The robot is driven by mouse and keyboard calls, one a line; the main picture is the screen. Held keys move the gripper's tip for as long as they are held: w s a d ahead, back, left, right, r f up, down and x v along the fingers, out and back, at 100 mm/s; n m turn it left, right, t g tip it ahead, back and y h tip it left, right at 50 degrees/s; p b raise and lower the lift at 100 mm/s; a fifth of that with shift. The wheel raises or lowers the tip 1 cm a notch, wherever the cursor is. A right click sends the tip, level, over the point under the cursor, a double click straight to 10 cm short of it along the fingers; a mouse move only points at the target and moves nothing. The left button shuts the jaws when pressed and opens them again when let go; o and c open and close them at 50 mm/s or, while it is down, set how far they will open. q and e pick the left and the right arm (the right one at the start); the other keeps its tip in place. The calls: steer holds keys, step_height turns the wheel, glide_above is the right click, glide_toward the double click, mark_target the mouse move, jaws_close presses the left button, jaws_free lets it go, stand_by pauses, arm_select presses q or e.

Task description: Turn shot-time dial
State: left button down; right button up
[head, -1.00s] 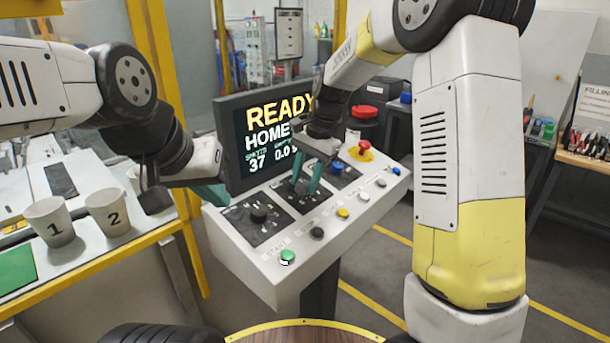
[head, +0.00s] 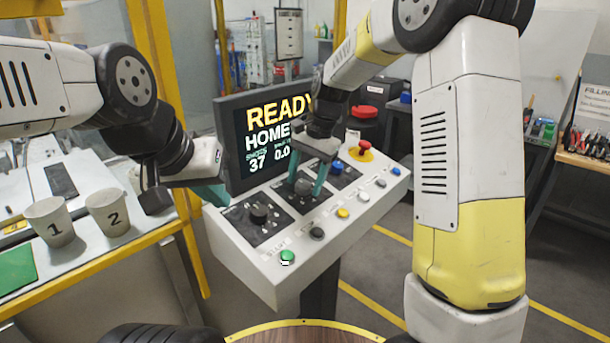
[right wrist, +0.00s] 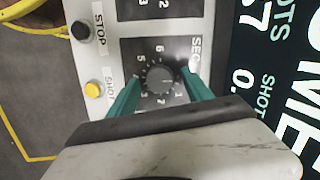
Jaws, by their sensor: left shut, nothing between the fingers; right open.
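The middle dial (head: 303,187) is a round grey knob on a dark panel of the sloped white console. In the right wrist view the dial (right wrist: 160,80) has a ring of numbers around it and a label beginning "SEC" beside it. My right gripper (head: 306,188) is open, with its teal fingers on either side of the dial. The right wrist view shows a finger of the gripper (right wrist: 160,95) at each side of the knob, apparently with small gaps. My left gripper (head: 218,196) is shut and empty at the console's left edge.
The screen (head: 270,130) behind the dials reads "READY" and "HOME". A green button (head: 287,257) is in front. Two numbered cups (head: 50,222) stand left.

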steer(key=v, duration=0.7)
steer(key=shift+r, duration=0.4)
steer(key=shift+d, duration=0.15)
